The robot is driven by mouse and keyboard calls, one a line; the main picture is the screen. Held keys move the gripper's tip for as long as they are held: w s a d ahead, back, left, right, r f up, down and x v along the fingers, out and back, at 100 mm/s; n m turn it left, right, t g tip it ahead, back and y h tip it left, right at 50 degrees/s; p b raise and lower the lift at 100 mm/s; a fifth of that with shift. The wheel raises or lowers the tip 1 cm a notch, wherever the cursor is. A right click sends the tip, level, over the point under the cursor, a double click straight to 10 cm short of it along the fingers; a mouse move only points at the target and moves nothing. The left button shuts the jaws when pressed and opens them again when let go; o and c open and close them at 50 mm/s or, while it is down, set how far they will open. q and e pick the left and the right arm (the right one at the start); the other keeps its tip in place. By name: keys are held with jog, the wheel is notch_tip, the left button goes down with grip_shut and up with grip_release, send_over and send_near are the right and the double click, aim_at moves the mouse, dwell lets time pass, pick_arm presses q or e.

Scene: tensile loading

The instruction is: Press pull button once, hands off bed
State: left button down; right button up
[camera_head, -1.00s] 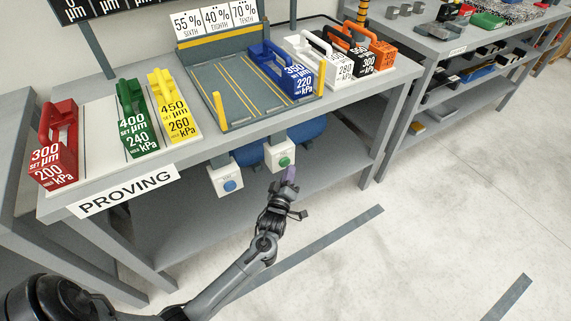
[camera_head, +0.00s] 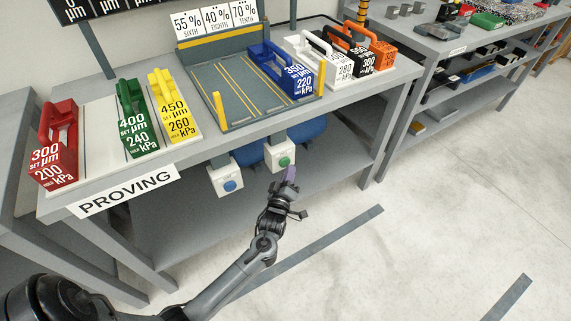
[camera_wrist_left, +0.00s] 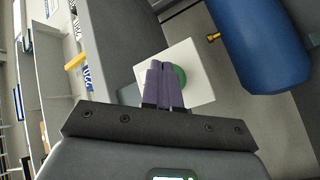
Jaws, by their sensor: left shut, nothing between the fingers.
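Two white button boxes hang under the front edge of the bench. One has a green button (camera_head: 284,161) and the other a blue button (camera_head: 230,186); their small labels cannot be read. My left gripper (camera_head: 291,173) is shut and empty, its purple fingertips just in front of and below the green button. In the left wrist view the closed fingers (camera_wrist_left: 163,68) overlap the white box and partly cover the green button (camera_wrist_left: 180,78); I cannot tell whether they touch it. The grey bed (camera_head: 240,95) with yellow lines carries a blue weight block (camera_head: 290,75). No gripper is on the bed. My right gripper is not in view.
Red (camera_head: 55,150), green (camera_head: 135,120) and yellow (camera_head: 172,108) blocks stand left on the bench; white, black and orange blocks stand right. A blue tank (camera_head: 308,130) lies on the shelf behind the buttons.

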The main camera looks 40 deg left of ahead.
pick_arm(q)
jog(key=shift+a, duration=0.1)
dwell(0.4)
jog(key=shift+w+a, duration=0.15)
jog(key=shift+a, duration=0.35)
dwell(0.5)
jog(key=shift+d+p, duration=0.4)
jog(key=shift+d, duration=0.15)
jog(key=s+d+p, duration=0.2)
jog(key=d, duration=0.3)
jog(key=shift+d, duration=0.4)
dwell(0.3)
